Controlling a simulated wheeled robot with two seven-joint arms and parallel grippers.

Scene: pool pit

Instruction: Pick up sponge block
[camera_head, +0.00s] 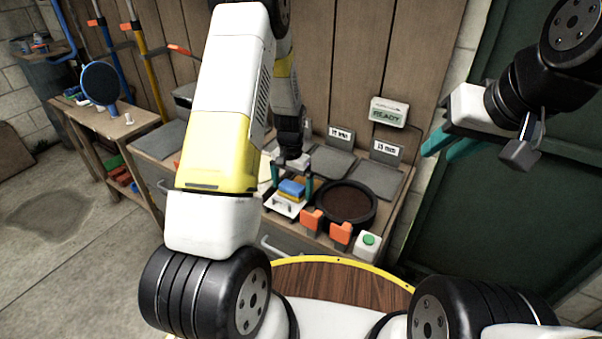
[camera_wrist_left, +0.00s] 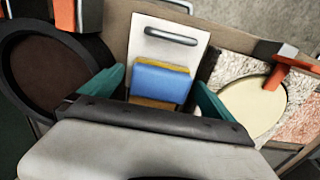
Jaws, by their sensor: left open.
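The sponge block (camera_head: 291,188) is blue on top with yellow below, and lies on a white board (camera_head: 283,208) on the bench. It also shows near the middle of the left wrist view (camera_wrist_left: 161,82). My left gripper (camera_head: 290,181) points down over it, open, with one teal finger on each side. In the left wrist view my left gripper (camera_wrist_left: 160,88) shows gaps between both fingers and the block. Its body hides the block's near lower part there. My right gripper (camera_head: 450,144) is open and empty, raised at the right, away from the bench.
A round black pan (camera_head: 374,212) with brown contents stands right of the board. Orange blocks (camera_head: 341,233) and a green-button box (camera_head: 368,243) line the front edge. Grey lidded bins (camera_head: 330,160) stand behind. In the left wrist view, a pale round pad (camera_wrist_left: 250,107) lies right of the board.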

